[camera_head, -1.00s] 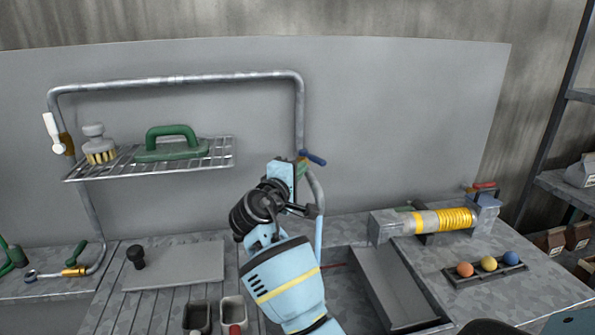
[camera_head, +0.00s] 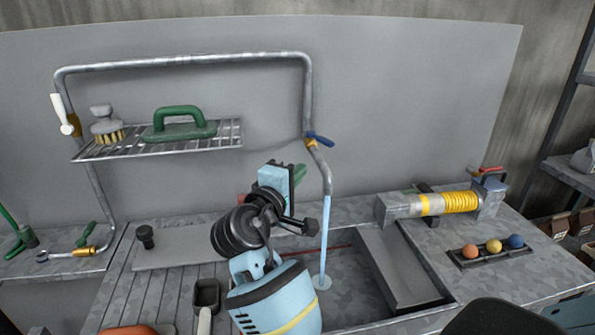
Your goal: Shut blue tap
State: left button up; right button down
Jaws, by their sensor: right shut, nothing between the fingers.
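The blue tap (camera_head: 319,139) is a small blue lever on a brass-coloured valve, on the grey pipe that bends down over the sink. The lever slants down to the right. A pale blue stream (camera_head: 324,240) runs from the pipe's end down into the sink (camera_head: 350,290). My right gripper (camera_head: 284,176) reaches up from the bottom centre. It shows below and left of the blue lever, apart from it in the picture, shut and empty. My wrist hides part of the sink and bench behind it. My left gripper is not in view.
A wire shelf (camera_head: 160,147) holds a brush (camera_head: 106,125) and a green-handled float (camera_head: 180,124). At right are a yellow-coiled cylinder (camera_head: 440,203) and a tray with three balls (camera_head: 493,248). The wall right of the tap is clear.

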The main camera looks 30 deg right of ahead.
aim_at(320, 139)
jog(key=k+j, duration=0.15)
jog(key=j, duration=0.15)
jog(key=k+j, duration=0.1)
jog(key=j, duration=0.25)
jog(key=k+j, duration=0.15)
jog(key=j, duration=0.15)
jog(key=k+j, duration=0.1)
jog(key=j, duration=0.25)
